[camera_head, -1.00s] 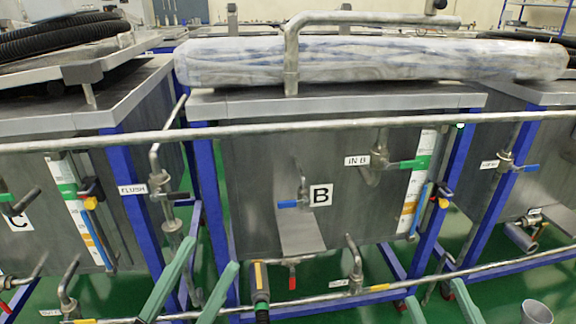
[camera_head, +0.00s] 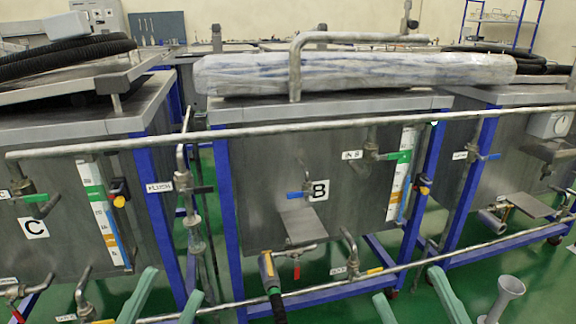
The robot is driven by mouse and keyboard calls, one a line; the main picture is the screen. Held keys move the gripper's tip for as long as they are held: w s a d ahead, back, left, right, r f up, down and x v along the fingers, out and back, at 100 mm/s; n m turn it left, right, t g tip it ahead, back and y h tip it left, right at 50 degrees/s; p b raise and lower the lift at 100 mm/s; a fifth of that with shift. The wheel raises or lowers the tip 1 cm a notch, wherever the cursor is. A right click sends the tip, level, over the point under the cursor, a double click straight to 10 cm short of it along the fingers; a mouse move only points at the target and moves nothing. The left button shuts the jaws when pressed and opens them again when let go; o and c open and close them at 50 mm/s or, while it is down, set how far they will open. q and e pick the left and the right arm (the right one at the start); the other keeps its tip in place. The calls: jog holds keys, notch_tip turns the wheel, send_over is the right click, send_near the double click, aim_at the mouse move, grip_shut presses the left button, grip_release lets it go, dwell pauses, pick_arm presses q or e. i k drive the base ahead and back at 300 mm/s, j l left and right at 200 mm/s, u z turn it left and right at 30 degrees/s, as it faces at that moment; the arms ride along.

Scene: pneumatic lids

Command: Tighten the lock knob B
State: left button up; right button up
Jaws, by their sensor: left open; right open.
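Tank B stands in the middle, with its white "B" label (camera_head: 320,189) on the grey front panel. A small black and yellow knob (camera_head: 423,187) sits at the panel's right edge beside the level gauge; I cannot tell for sure that it is lock knob B. A blue-handled valve (camera_head: 297,195) is left of the label. My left gripper (camera_head: 171,281), with green fingers, is open and empty at the bottom, low in front of the tanks. My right gripper (camera_head: 407,279) is also open and empty at the bottom right. Both are apart from the tank.
A horizontal pipe (camera_head: 300,128) crosses in front of the tanks, and a lower pipe (camera_head: 330,289) runs near the floor. Tank C's label (camera_head: 33,228) is at left, with a similar knob (camera_head: 119,193). A grey funnel-like piece (camera_head: 508,288) is at lower right. Green floor lies between.

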aim_at(424, 191)
jog(key=i+l+u, duration=0.15)
jog(key=i, duration=0.3)
jog(key=i+l+u, duration=0.2)
jog(key=i+l, duration=0.25)
